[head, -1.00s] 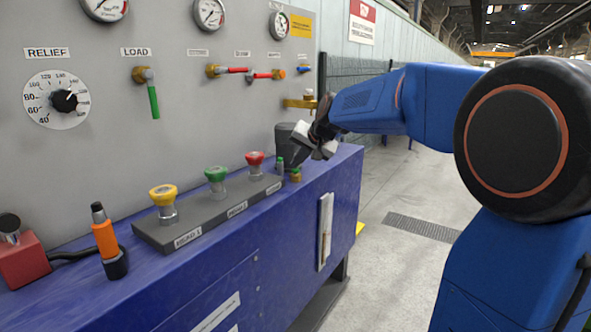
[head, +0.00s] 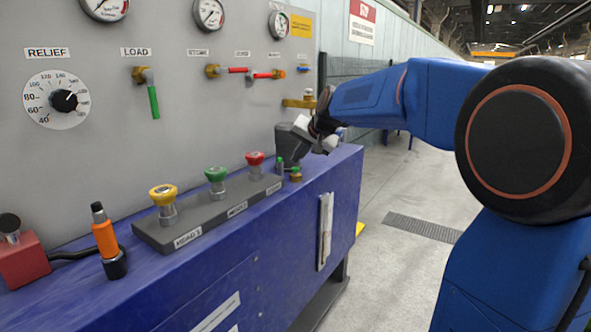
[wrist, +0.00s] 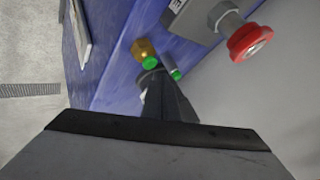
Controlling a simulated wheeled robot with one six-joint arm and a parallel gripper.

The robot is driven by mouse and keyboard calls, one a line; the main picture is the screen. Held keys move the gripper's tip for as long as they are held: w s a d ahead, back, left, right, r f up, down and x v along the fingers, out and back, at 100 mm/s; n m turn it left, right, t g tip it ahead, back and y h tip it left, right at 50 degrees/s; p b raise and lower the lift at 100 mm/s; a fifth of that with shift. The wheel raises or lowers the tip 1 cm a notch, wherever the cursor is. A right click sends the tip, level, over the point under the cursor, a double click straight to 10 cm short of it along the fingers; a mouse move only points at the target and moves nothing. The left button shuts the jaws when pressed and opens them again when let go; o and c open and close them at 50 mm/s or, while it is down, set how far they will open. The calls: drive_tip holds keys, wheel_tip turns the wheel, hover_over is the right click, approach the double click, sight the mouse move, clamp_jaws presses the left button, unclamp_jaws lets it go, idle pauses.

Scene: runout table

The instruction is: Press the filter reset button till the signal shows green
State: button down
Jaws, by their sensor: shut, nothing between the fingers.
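Beyond the red button stand two small fittings on the blue bench. One is brass with a green top (head: 296,174), also in the wrist view (wrist: 145,50). The other is a thin grey post with a green end (head: 280,167), also in the wrist view (wrist: 174,72). No label shows which is the filter reset button and which the signal; both show green. My gripper (wrist: 153,74) is shut and empty, its fingertips close to both fittings in the wrist view. Whether it touches either is hidden. In the head view its tips are hard to tell from dark parts behind.
A grey strip (head: 150,233) carries yellow (head: 163,196), green (head: 215,174) and red (head: 255,159) buttons; the red one also shows in the wrist view (wrist: 250,41). An orange-handled lever (head: 104,238) stands left. The gauge panel (head: 190,110) rises behind. Floor is open at right.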

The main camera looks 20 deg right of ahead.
idle(0.3)
wheel_tip(320, 180, up, 5)
idle(0.6)
drive_tip(key=shift+s, duration=0.1)
drive_tip(key=s+a+f+n+g, duration=0.1)
drive_tip(key=s+f+n, duration=0.1)
drive_tip(key=s+f, duration=0.6)
drive_tip(key=s+f+n+g+h, duration=0.1)
drive_tip(key=s+f, duration=0.7)
drive_tip(key=s, duration=1.3)
drive_tip(key=s+a+f+n+g+h, duration=0.1)
drive_tip(key=s+f+n+g, duration=0.1)
drive_tip(key=s+f, duration=0.6)
drive_tip(key=s+n, duration=0.1)
drive_tip(key=s, duration=0.6)
drive_tip(key=shift+a+n, duration=0.3)
drive_tip(key=shift+a, duration=0.05)
